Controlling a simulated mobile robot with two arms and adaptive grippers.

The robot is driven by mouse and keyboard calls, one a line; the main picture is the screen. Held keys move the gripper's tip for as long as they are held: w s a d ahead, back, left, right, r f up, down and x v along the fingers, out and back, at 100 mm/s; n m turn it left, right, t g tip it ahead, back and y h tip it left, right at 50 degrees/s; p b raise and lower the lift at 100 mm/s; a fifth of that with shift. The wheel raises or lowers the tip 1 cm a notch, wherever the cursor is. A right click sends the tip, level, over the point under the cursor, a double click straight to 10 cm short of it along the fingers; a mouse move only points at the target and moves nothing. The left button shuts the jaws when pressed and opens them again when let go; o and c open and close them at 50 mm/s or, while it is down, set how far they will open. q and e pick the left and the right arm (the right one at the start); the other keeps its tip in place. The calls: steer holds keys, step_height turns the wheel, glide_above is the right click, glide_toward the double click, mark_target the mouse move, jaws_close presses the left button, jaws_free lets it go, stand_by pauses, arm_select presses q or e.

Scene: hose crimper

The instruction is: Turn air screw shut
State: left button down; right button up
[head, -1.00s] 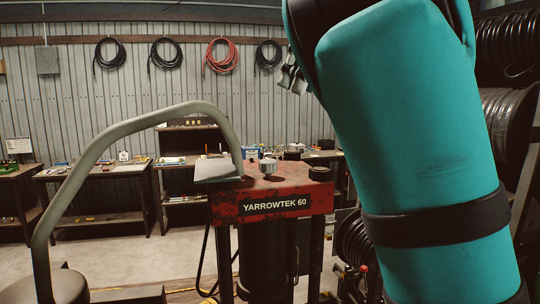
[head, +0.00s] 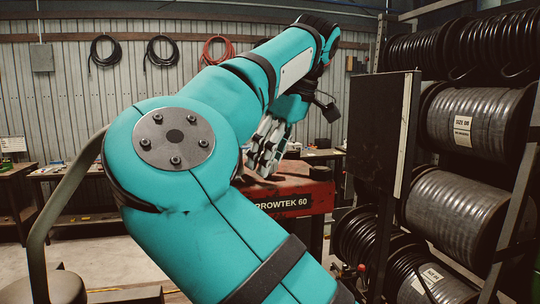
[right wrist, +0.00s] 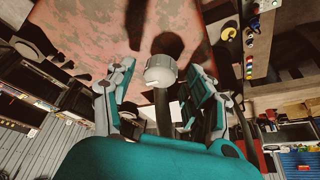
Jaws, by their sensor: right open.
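A pale metal knob (right wrist: 161,70), which looks like the air screw, stands on top of the red, worn crimper in the right wrist view (right wrist: 90,50). My right gripper (right wrist: 162,75) is open, with one finger on each side of the knob in that view. I see gaps beside the knob and no clear contact; its depth relative to the fingertips is hard to tell. In the head view, the right gripper (head: 265,152) is over the top of the red crimper (head: 300,198). My teal right arm hides the knob and part of the crimper there. My left gripper is out of view.
A curved grey tube (head: 50,210) rises left of the crimper. A dark panel (head: 380,135) and hose reels (head: 475,120) stand close on the right. Workbenches (head: 85,172) line the back wall, with open floor before them.

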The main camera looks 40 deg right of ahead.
steer(key=shift+s, duration=0.1)
jaws_close()
stand_by(0.4)
steer(key=n+y, duration=0.1)
steer(key=n, duration=0.3)
steer(key=shift+d, duration=0.15)
steer(key=n+g+y, duration=0.1)
steer(key=n, duration=0.3)
steer(key=shift+n+g+y, duration=0.3)
steer(key=shift+g+y, duration=0.1)
steer(key=n, duration=0.2)
steer(key=n+g, duration=0.1)
steer(key=n, duration=0.1)
steer(key=shift+w+r+g+y, duration=0.1)
steer(key=shift+w+g+y, duration=0.1)
steer(key=shift+g+y, duration=0.1)
steer(key=shift+d+n+g, duration=0.1)
steer(key=shift+n+g, duration=0.5)
steer(key=shift+n, duration=1.5)
